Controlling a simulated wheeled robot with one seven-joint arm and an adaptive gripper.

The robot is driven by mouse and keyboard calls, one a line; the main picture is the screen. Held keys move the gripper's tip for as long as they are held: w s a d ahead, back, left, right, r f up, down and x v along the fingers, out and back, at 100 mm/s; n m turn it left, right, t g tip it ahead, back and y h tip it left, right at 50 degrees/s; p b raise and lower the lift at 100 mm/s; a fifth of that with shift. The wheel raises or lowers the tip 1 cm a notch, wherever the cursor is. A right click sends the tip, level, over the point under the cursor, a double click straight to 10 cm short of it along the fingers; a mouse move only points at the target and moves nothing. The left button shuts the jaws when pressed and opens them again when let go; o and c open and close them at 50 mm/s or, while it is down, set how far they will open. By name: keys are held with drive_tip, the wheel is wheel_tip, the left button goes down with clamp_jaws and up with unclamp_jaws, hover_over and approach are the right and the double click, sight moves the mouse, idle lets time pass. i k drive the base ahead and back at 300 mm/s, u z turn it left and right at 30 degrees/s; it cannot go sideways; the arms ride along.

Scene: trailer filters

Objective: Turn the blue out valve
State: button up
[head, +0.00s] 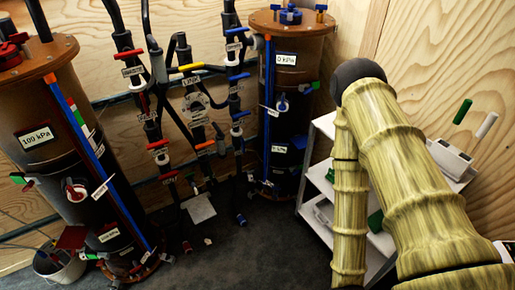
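Several blue valve handles sit on the dark pipe at the centre, beside the right filter tank: an upper one (237,31), a middle one (239,77) and a lower one (241,115). Each has a small white label near it. The labels are too small to read, so I cannot tell which is the blue out valve. All three handles look roughly crosswise to the pipe. My arm rises from the lower right, bends at a dark joint, and its forearm runs down past the bottom edge. My gripper is outside the picture, and nothing of mine touches the valves.
A left tank (28,100) marked 100 kPa and a right tank (290,60) marked 0 kPa flank the pipes. Red (130,53) and yellow (192,67) handles are nearby. A white cart (322,178) stands right, partly behind my arm. A bucket (62,268) stands lower left.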

sight(243, 145)
drive_tip(key=k, duration=0.5)
drive_tip(key=z, duration=1.15)
drive_tip(key=i, duration=0.95)
drive_tip(key=u, duration=2)
